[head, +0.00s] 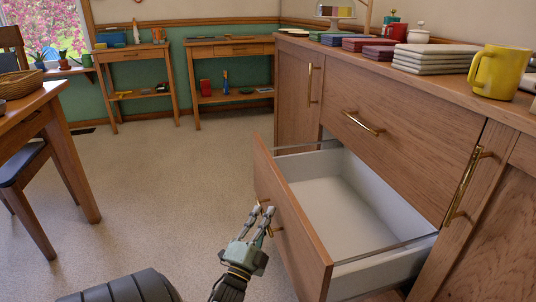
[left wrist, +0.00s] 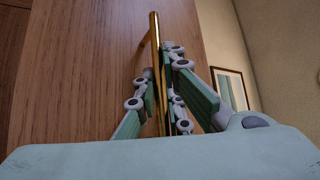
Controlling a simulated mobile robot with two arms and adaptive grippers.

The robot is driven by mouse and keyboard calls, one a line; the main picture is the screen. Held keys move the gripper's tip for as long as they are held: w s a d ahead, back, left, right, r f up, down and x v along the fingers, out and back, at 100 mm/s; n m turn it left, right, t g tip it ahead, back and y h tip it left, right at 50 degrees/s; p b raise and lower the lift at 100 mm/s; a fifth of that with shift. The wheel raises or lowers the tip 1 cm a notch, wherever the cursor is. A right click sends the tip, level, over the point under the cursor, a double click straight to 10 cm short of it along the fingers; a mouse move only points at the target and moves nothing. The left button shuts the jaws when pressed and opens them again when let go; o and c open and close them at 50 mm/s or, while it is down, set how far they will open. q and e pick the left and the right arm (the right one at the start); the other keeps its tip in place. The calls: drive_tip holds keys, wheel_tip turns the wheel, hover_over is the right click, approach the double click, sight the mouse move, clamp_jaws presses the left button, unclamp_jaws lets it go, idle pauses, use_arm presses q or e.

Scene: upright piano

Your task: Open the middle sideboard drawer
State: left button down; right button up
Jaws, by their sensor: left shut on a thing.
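The middle sideboard drawer (head: 345,200) is pulled well out of the wooden sideboard (head: 400,70). Its white inside shows and looks empty. My left gripper (head: 264,215) is at the outer face of the drawer front (head: 290,225), shut on the drawer's brass handle (head: 277,230). In the left wrist view the brass handle (left wrist: 156,60) runs between the fingers of the left gripper (left wrist: 162,80), close to the wooden front (left wrist: 80,70). My right gripper is not in view.
A closed drawer with a brass handle (head: 363,123) is above the open one. A yellow mug (head: 497,72), stacked cloths (head: 432,60) and a cake stand (head: 335,18) stand on the sideboard top. A table (head: 50,115) and chair (head: 25,190) are at left. The floor (head: 180,180) between is clear.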

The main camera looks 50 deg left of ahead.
use_arm(q)
drive_tip(key=shift+f, duration=0.1)
drive_tip(key=c, duration=2.1)
unclamp_jaws()
drive_tip(key=v, duration=1.2)
